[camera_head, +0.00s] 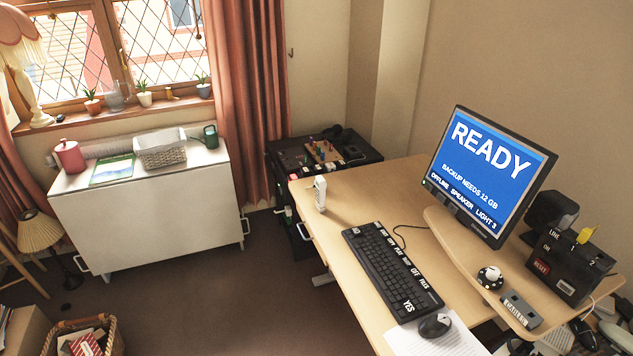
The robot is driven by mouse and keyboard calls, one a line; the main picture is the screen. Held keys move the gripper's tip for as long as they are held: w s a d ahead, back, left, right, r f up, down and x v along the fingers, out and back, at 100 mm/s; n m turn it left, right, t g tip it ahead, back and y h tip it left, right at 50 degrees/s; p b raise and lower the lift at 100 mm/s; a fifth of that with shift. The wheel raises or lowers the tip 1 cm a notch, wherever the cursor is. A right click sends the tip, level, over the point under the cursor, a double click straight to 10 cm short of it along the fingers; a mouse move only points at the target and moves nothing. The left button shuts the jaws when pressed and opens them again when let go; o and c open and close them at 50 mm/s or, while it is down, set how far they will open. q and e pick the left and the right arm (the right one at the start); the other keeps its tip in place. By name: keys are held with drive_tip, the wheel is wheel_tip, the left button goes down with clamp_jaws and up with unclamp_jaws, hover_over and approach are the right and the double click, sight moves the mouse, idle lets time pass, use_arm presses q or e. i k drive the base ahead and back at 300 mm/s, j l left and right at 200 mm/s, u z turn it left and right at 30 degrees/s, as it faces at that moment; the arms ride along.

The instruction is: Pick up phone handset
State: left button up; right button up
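A slim white upright object (320,193) that looks like a cordless phone handset stands on the wooden desk (340,211), near its far left edge. It has a small dark patch near its top, too small to make out. Nothing touches it, and the desk around it is bare. Neither of my grippers shows in the head view, so their states cannot be seen.
A black keyboard (391,270), a mouse (435,325) and paper (440,343) lie on the desk. A monitor (488,172) stands on a raised shelf (470,248) at right. Behind the desk is a black cabinet (283,160); a white table (150,217) stands left. Floor between is clear.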

sight(320, 182)
drive_tip(key=i+j+z, duration=0.1)
drive_tip(key=i+j, duration=0.4)
drive_tip(key=j, duration=0.25)
drive_tip(key=i+j+z, duration=0.15)
drive_tip(key=i+j, duration=0.15)
drive_tip(key=i+j+z, duration=0.1)
drive_tip(key=j, duration=0.35)
drive_tip(key=i+j, duration=0.35)
drive_tip(key=j+z, duration=0.05)
drive_tip(key=j, duration=0.05)
